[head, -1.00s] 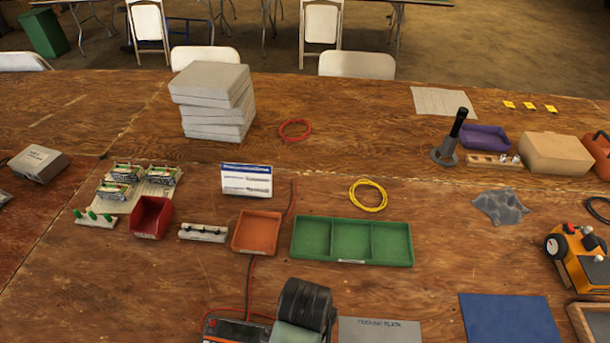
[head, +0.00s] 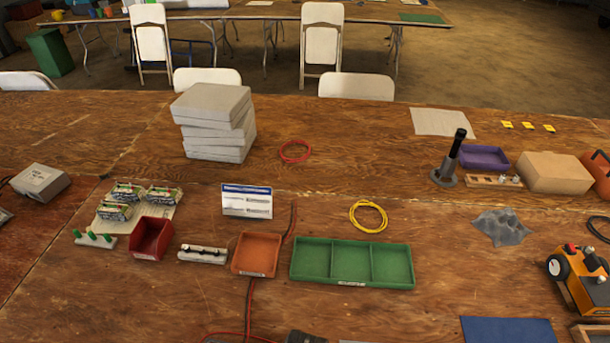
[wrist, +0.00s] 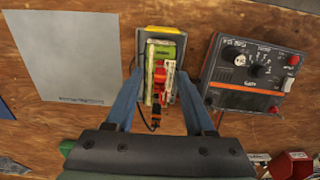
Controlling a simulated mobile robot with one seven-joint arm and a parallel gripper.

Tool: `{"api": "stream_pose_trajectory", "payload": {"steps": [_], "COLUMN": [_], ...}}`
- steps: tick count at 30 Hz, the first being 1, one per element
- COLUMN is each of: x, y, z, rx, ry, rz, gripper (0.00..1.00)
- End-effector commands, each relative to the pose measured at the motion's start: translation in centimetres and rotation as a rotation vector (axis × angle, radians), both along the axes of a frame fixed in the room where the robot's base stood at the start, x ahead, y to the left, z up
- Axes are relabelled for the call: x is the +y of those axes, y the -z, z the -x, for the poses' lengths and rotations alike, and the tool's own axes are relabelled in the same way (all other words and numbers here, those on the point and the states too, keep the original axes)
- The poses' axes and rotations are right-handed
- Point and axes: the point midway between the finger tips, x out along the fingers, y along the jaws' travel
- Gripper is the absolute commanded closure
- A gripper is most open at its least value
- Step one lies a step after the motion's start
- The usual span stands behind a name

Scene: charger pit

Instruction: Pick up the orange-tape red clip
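In the wrist view a red clip (wrist: 160,76) lies among green and pale parts on a small grey and yellow unit (wrist: 178,38). My gripper (wrist: 160,78) is open, with one blue finger on each side of this unit. Gaps show between the fingers and the red clip. In the head view only a dark bit of my arm shows at the bottom edge, and the clip is out of view.
In the wrist view a grey and black meter (wrist: 258,72) stands close right of my gripper. A grey plate (wrist: 70,60) lies left. In the head view a green three-part tray (head: 352,264), orange bin (head: 256,255) and red bin (head: 150,240) stand mid-table.

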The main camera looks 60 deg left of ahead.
Motion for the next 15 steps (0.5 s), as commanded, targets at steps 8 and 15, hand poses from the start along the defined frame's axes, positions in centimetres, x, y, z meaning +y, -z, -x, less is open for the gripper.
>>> {"api": "stream_pose_trajectory", "payload": {"steps": [8,15], "x": [0.01,0.0], "y": [-0.04,-0.06], "z": [-0.02,-0.03], "rx": [0.0,-0.001], "ry": [0.0,0.0], "rz": [0.0,-0.001], "gripper": [0.98,1.0]}}
